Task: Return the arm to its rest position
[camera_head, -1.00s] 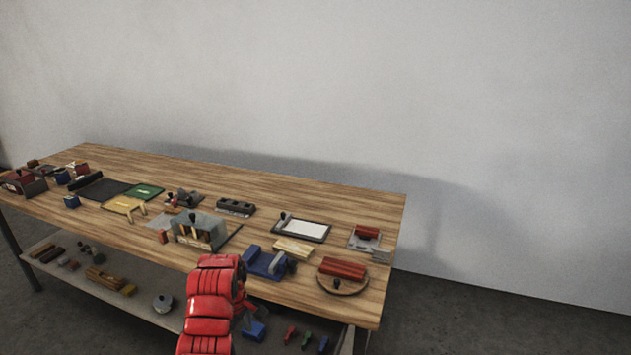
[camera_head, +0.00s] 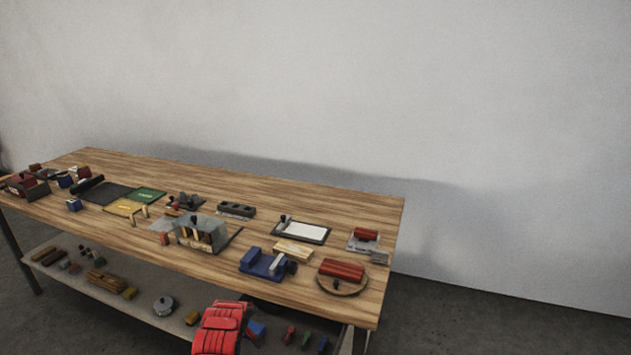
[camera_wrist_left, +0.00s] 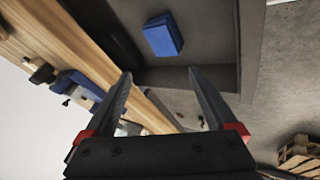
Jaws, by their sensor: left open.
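My red left arm (camera_head: 219,328) shows at the bottom of the head view, below the table's front edge. Its gripper is hidden in that view. In the left wrist view my left gripper (camera_wrist_left: 163,95) is open, with its two dark fingers spread and nothing between them. A blue block (camera_wrist_left: 163,35) lies past the fingertips in that view, on the dark lower shelf, apart from the fingers. My right gripper is not in view.
The wooden table (camera_head: 300,185) carries many items, including a blue clamp-like device (camera_head: 264,263), a red roller on a round base (camera_head: 342,272) and a white framed panel (camera_head: 300,231). A lower shelf (camera_head: 130,297) holds small parts. A wooden pallet (camera_wrist_left: 300,155) stands on the floor.

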